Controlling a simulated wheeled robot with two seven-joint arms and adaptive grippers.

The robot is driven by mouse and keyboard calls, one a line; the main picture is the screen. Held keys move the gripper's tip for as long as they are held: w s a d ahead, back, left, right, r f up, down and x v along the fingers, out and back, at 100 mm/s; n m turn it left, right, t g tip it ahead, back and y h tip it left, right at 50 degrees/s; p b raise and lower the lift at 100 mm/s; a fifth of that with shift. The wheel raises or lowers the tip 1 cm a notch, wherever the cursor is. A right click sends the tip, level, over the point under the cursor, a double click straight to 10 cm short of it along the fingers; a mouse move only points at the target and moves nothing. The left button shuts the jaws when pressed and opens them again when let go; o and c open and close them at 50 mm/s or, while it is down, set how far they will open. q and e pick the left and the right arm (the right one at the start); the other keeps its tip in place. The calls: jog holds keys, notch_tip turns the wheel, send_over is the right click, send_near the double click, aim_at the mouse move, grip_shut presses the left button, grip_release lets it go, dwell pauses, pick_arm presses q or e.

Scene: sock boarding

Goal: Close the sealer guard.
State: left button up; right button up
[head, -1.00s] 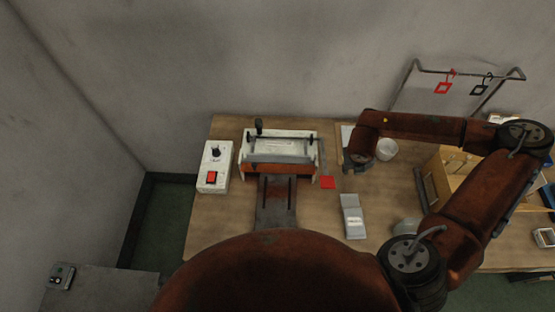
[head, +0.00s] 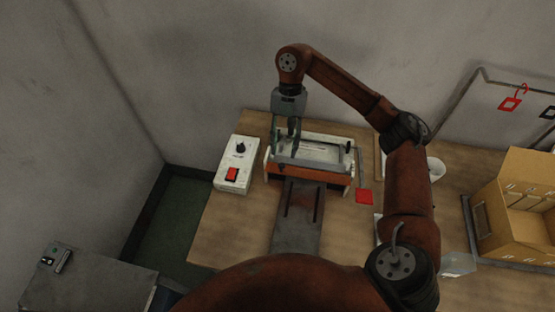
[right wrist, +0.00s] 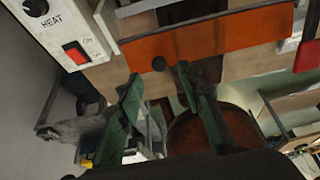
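The sealer (head: 325,152) is a white machine on the wooden table with an orange panel (head: 318,174) along its front; the panel also shows in the right wrist view (right wrist: 220,38). My right gripper (head: 288,142) points down over the sealer's left part. In the right wrist view its two green-grey fingers (right wrist: 159,77) are apart. A round black knob (right wrist: 158,63) shows between and just beyond the fingertips, near the panel's edge; contact cannot be told. The upright black handle at the sealer's back left is hidden behind the gripper. My left gripper is out of view.
A white control box (head: 236,165) with a red switch stands close left of the sealer. A cardboard box (head: 515,205) is far right. A dark slide (head: 298,218) runs out from the sealer's front.

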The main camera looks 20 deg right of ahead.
aim_at(281, 164)
jog(key=x, duration=0.3)
jog(key=shift+a+f, duration=0.15)
jog(key=shift+f, duration=0.2)
jog(key=shift+s+f, duration=0.15)
jog(key=shift+f, duration=0.1)
jog(key=shift+a+f, duration=0.1)
jog(key=shift+f, duration=0.05)
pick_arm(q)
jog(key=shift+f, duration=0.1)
pick_arm(e)
grip_shut()
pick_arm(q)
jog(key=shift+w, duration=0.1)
